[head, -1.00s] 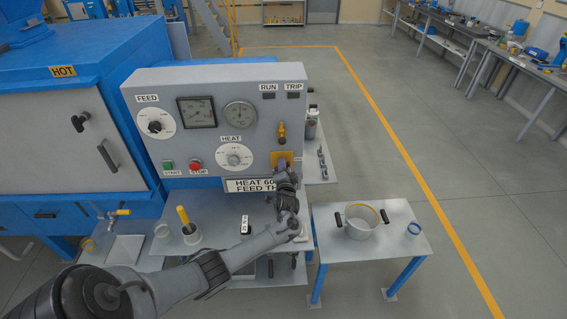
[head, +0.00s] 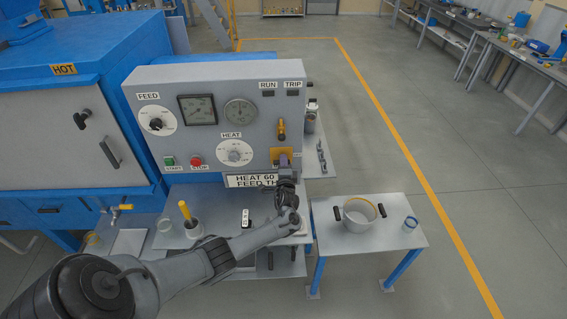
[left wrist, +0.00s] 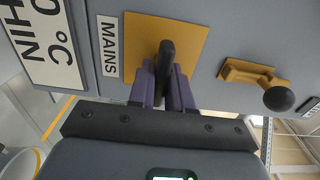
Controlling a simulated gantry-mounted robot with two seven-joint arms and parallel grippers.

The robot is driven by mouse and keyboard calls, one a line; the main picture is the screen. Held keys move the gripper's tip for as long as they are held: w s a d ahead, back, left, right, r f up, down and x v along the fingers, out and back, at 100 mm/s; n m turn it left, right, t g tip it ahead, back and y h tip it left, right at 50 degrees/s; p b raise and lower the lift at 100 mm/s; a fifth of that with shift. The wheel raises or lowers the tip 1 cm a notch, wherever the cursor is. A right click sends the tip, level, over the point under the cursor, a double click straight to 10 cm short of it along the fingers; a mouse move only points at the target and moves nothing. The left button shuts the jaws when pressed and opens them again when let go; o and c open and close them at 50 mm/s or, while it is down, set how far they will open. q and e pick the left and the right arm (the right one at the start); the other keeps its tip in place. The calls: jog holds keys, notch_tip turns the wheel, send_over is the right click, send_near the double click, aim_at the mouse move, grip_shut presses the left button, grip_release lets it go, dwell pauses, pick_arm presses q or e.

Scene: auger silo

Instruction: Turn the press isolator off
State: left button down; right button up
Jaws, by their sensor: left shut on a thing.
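The press isolator, marked MAINS, is a yellow plate (head: 275,154) with a black handle at the lower right of the grey control panel. In the left wrist view its plate (left wrist: 190,38) is close, and the black handle (left wrist: 166,58) runs roughly along the reading direction of the MAINS label. My left gripper (head: 285,160) is at the isolator. Its purple fingers (left wrist: 163,84) are shut on the handle from both sides. The gripper hides part of the plate in the head view. My right gripper is not in view.
A yellow lever (head: 281,129) with a dark knob sits just above the isolator. The panel (head: 215,80) also carries dials, gauges and buttons. A pot (head: 359,214) stands on the side table at right. A yellow-handled tool stands in a cup (head: 193,230) below the panel.

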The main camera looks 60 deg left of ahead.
pick_arm(q)
jog(key=c, duration=1.1)
grip_release()
jog(key=shift+c, duration=0.2)
jog(key=p+v, duration=0.1)
jog(key=v, duration=1)
jog(key=shift+p, duration=0.3)
jog(key=shift+a, duration=0.1)
